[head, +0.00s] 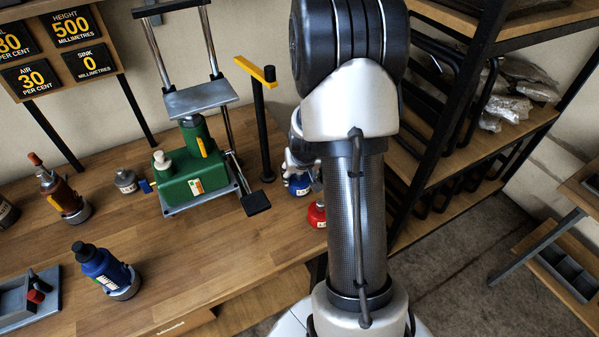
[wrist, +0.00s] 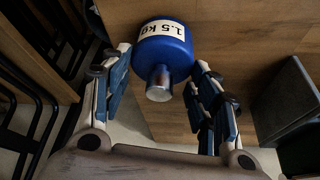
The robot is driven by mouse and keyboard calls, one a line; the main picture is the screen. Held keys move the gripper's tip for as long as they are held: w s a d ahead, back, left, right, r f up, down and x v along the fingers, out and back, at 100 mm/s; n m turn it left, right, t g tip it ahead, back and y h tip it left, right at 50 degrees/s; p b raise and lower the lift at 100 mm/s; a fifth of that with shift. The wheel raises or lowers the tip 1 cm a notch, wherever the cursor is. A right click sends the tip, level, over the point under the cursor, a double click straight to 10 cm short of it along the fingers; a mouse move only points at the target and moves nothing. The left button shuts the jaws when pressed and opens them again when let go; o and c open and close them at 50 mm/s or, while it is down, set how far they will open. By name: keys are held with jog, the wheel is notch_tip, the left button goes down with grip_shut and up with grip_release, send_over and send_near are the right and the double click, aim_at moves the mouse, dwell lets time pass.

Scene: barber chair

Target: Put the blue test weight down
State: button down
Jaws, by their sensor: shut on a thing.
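The blue test weight (wrist: 163,50) has a white "1.5 kg" label and a bare metal knob. It sits between the two fingers of my gripper (wrist: 160,82) in the wrist view, with its knob towards the camera. My gripper is shut on it. In the head view the blue weight (head: 298,187) shows small beside my arm, near the bench's right end. My gripper (head: 300,160) is partly hidden there behind my arm. I cannot tell whether the weight touches the bench.
A red weight (head: 317,214) stands close by at the bench's right end. A green jack-like device (head: 190,180) with a black pedal (head: 257,203) is to the left. The wooden bench (head: 210,255) is clear in front. Shelving (head: 440,110) rises on the right.

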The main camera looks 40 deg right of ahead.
jog(key=shift+w+d, duration=0.1)
jog(key=c, duration=0.6)
grip_release()
jog(key=shift+f, duration=0.1)
jog(key=s+a+r+n+p, duration=0.1)
jog(key=s+a+r+p, duration=0.1)
jog(key=a+r, duration=0.5)
jog(key=s+a+r+p, duration=0.2)
jog(key=s+a+r, duration=0.1)
jog(key=r, duration=0.8)
jog(key=s+a+r+n, duration=0.1)
jog(key=s+a+r, duration=0.2)
jog(key=s+a, duration=0.2)
jog(key=s+a+r+n+y, duration=0.1)
jog(key=s+a+r+n, duration=0.1)
jog(key=s+a, duration=0.3)
jog(key=s+a+r+n+y, duration=0.1)
jog(key=s+a+r+n, duration=0.1)
jog(key=s+a+r, duration=0.3)
jog(key=shift+s+a+t, duration=0.15)
jog(key=shift+a, duration=0.4)
jog(key=shift+s+a+t, duration=0.15)
jog(key=shift+a, duration=0.35)
